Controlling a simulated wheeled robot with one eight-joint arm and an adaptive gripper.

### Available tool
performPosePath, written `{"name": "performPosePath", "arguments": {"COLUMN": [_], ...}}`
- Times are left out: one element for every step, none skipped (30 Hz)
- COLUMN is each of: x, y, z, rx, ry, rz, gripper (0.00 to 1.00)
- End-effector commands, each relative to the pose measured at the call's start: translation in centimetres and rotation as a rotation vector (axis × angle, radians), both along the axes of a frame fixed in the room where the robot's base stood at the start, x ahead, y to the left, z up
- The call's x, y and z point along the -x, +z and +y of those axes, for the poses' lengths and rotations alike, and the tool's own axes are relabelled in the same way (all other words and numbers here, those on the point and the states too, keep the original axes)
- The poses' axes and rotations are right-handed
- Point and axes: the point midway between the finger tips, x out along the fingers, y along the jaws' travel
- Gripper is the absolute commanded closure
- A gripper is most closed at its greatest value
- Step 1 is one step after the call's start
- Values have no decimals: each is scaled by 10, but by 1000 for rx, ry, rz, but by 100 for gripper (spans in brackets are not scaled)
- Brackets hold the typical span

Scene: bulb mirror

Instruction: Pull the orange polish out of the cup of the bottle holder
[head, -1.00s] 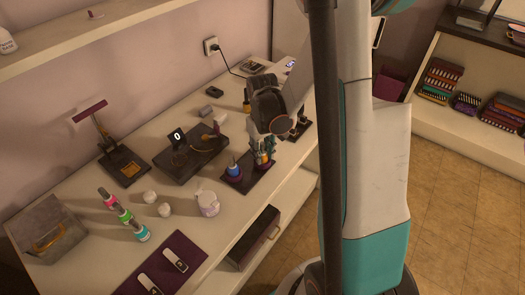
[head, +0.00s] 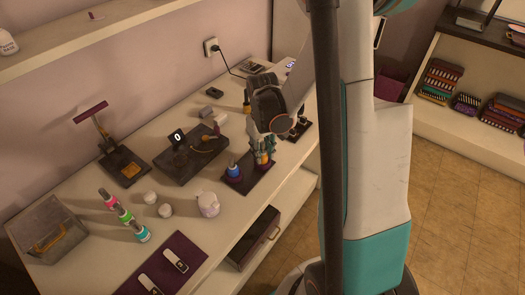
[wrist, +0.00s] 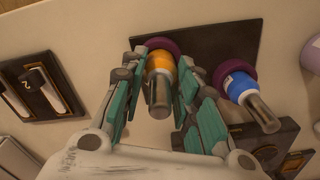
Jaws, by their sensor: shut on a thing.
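The orange polish (wrist: 160,72) stands in a purple cup (wrist: 158,43) of the bottle holder, its grey cap toward the wrist camera. My gripper (wrist: 162,66) is shut on it, with one teal-sided finger on each side of the bottle. The dark bottle holder (wrist: 215,38) lies flat on the table. In the head view the holder (head: 262,181) is under my gripper (head: 263,152), and the orange polish (head: 262,158) is partly hidden by the fingers. A blue polish (wrist: 240,87) stands in the other purple cup, close to the right finger.
A dark device (wrist: 262,145) stands near the blue polish. A white jug (head: 208,204) and small white jars (head: 150,197) stand on the white table.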

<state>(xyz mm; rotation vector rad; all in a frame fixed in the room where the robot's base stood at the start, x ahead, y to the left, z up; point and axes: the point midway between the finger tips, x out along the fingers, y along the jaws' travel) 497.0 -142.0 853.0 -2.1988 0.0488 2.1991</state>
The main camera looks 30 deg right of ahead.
Motion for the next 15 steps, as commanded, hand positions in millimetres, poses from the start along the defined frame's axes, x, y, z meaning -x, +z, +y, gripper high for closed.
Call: {"name": "performPosePath", "arguments": {"x": [0,0,0,0,0,0,0,0,0,0,0,0,0,0,0], "y": [1,1,2,2,2,3,3,3,4,4,4,5,5,5,6], "z": [0,0,0,0,0,0,0,0,0,0,0,0,0,0,0], "rx": [0,0,0,0,0,0,0,0,0,0,0,0,0,0,0], "ry": [0,0,0,0,0,0,0,0,0,0,0,0,0,0,0], "rz": [0,0,0,0,0,0,0,0,0,0,0,0,0,0,0], "gripper": [98,98,98,98,98,98,98,98,98,98,98,98,98,98,98]}}
